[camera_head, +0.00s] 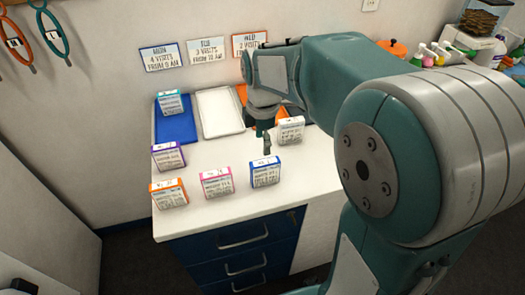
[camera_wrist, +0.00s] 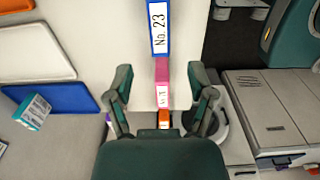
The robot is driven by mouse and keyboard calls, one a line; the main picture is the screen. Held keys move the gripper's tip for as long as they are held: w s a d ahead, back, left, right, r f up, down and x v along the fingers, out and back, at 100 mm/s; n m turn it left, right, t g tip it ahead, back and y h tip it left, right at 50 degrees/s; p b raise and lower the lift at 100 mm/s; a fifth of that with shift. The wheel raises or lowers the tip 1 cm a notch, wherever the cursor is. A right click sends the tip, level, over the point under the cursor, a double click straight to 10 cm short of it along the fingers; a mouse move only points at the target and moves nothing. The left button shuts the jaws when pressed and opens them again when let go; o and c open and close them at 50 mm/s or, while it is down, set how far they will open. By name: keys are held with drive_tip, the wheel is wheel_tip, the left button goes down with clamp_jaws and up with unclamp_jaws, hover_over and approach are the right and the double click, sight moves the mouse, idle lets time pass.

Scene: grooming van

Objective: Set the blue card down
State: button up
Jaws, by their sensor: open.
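The blue card (camera_head: 265,172) is a small upright box-like card standing on the white counter (camera_head: 235,203) near its front edge. In the wrist view the blue card (camera_wrist: 160,45) shows from above with the label "No. 23". My gripper (camera_head: 266,145) is just behind and above the blue card in the head view. The wrist view shows its two fingers (camera_wrist: 160,88) spread apart, with nothing held between them. The blue card appears beyond the fingertips, apart from them.
A pink card (camera_head: 217,181), an orange card (camera_head: 168,193), a purple card (camera_head: 168,155) and a white card (camera_head: 290,130) stand on the counter. A blue tray (camera_head: 176,130) holds a teal card (camera_head: 170,102). A white tray (camera_head: 220,112) is empty; an orange tray (camera_head: 243,94) is partly hidden by my arm.

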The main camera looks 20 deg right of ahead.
drive_tip(key=shift+s+r, duration=0.1)
drive_tip(key=shift+r, duration=0.2)
drive_tip(key=s+r+m+t, duration=0.2)
drive_tip(key=s+m, duration=0.6)
drive_tip(key=m, duration=0.1)
drive_tip(key=s+r+m+t, duration=0.2)
drive_tip(key=s+m+t, duration=0.1)
drive_tip(key=s+m, duration=0.6)
drive_tip(key=shift+s+d+r+t, duration=0.25)
drive_tip(key=shift+d+r+t, duration=0.05)
drive_tip(key=shift+r, duration=0.1)
